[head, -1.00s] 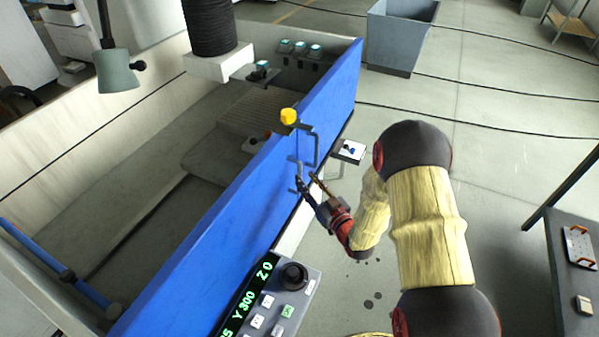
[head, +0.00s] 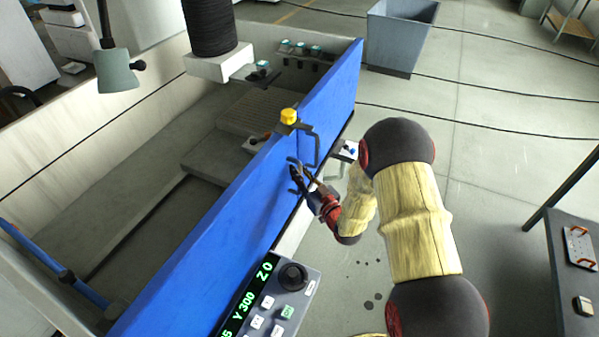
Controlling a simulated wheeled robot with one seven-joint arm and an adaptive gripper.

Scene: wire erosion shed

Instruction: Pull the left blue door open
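The blue door front (head: 218,235) runs diagonally along the open machine tank. It looks closed and in line along its length. Two grey bracket handles stand near its middle: the left handle (head: 292,160) and the right handle (head: 316,148). A yellow knob (head: 289,116) sits on the top edge above them. My gripper (head: 301,172) is at the left handle, with its two fingers spread apart and the handle at or between their tips. The fingers partly hide the handle, and I cannot tell whether they touch it.
A control panel (head: 268,300) with a green display and black knob stands close in front of the left door. A grey bin (head: 398,38) is at the back. A dark table (head: 575,260) is at the right.

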